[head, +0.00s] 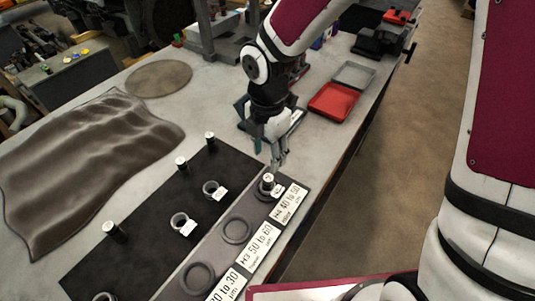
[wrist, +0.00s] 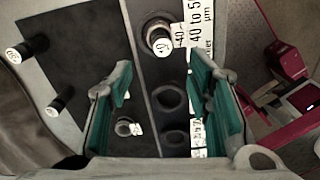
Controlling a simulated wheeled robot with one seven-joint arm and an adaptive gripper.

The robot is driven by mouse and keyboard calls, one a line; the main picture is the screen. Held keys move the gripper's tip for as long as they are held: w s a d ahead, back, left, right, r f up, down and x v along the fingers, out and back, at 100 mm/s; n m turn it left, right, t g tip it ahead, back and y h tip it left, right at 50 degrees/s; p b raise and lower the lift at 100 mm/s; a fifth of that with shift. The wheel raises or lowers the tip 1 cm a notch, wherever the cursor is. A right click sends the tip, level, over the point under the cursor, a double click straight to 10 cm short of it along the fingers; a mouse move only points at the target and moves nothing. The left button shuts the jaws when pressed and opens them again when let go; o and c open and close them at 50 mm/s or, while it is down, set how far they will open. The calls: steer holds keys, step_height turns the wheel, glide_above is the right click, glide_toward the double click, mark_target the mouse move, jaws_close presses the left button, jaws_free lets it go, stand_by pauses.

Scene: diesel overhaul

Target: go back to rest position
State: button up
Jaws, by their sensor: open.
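My gripper (head: 279,162) is open and points down above the far end of the grey label strip (head: 252,205). In the wrist view its two fingers with green inner faces (wrist: 162,72) stand wide apart with nothing between them. Just beyond them, a white-topped plug marked 40 (wrist: 158,40) stands upright with a ring around its base, next to the "40 to 50 µm" label (wrist: 203,28). The same plug (head: 267,181) shows in the head view close below the fingertips, apart from them as far as I can tell.
A black mat (head: 150,215) holds several dark white-topped plugs (head: 114,231) and tagged rings (head: 182,224). Two circular marks (head: 236,230) on the strip look empty. A red tray (head: 334,101), a grey tray (head: 353,75) and a crumpled brown cloth (head: 85,165) lie on the bench.

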stand_by(0.4)
steer(key=s+d+r+m+t+h, duration=0.1)
steer(key=s+d+r+m+t, duration=0.2)
steer(key=d+r+m, duration=0.85)
steer(key=s+d+r+m+t+y, duration=0.1)
steer(key=s+d+r+m, duration=0.3)
steer(key=s+r+m, duration=0.7)
steer(key=shift+s+d+r+m+t, duration=0.35)
steer(key=shift+m+t, duration=0.45)
steer(key=shift+m, duration=1.25)
